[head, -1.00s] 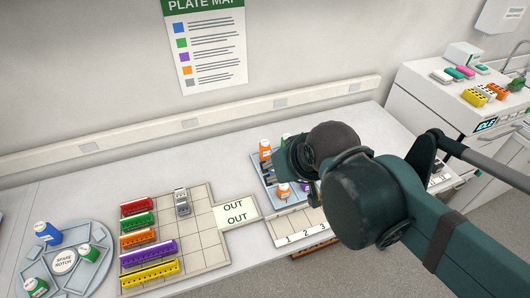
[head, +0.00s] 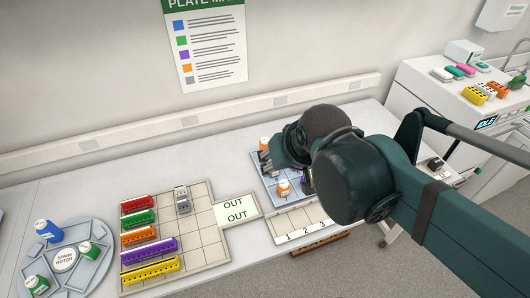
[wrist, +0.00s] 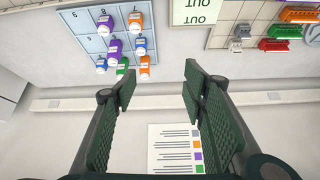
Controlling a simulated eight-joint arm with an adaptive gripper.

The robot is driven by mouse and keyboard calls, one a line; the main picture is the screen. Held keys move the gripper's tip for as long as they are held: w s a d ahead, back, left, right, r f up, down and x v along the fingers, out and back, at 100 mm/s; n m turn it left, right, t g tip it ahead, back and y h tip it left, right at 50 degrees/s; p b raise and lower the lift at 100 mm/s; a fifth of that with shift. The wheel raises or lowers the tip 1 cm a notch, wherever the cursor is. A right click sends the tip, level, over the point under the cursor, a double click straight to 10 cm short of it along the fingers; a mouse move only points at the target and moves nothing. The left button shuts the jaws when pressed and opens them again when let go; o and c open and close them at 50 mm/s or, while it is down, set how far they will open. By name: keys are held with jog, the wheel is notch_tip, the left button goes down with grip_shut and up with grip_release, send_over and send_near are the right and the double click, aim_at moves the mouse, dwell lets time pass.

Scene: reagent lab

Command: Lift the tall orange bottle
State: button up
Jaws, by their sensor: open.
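The tall orange bottle (head: 264,143), white-capped, stands at the back left of a blue-grey tray (head: 261,184); my gripper partly hides it in the head view. In the wrist view the orange bottle (wrist: 144,67) is at the tray's wall-side edge. A shorter-looking orange bottle (head: 284,187) stands nearer the front, and also shows in the wrist view (wrist: 136,21). My gripper (wrist: 158,84) is open, with nothing between its fingers. The tall bottle lies beyond the fingertips, close to the left finger's line.
Purple (wrist: 115,50), blue (wrist: 140,47) and green (wrist: 122,68) bottles crowd beside the orange one. A rack grid (head: 206,238) with coloured strips is on the left, beside an OUT card (head: 237,209). The wall (head: 100,70) is behind the bench.

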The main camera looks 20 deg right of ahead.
jog(key=w+d+m+g+h, duration=0.15)
jog(key=w+m, duration=0.35)
jog(key=w, duration=0.5)
jog(key=m+g+h+p, duration=0.2)
jog(key=m+g, duration=0.1)
jog(key=m, duration=0.5)
send_near(261, 143)
jog(key=s+d+r, duration=0.1)
jog(key=s+r, duration=0.3)
jog(key=s, duration=0.1)
jog(key=w+f+m, duration=0.1)
jog(key=w+f, duration=0.1)
jog(key=f, duration=0.1)
jog(key=w+f+m+g, duration=0.1)
jog(key=w+f, duration=0.1)
jog(key=f, duration=0.1)
jog(key=w+d+f+m+g, duration=0.1)
jog(key=w+f, duration=0.1)
jog(key=f, duration=0.1)
jog(key=shift+d+f+m+h, duration=0.1)
jog(key=shift+f+m+h, duration=0.1)
jog(key=shift+m+h, duration=0.15)
jog(key=shift+w+f+m, duration=0.2)
jog(key=shift+f+m, duration=0.05)
jog(key=shift+f, duration=0.4)
jog(key=shift+x, duration=1.3)
jog(key=shift+d+f, duration=0.1)
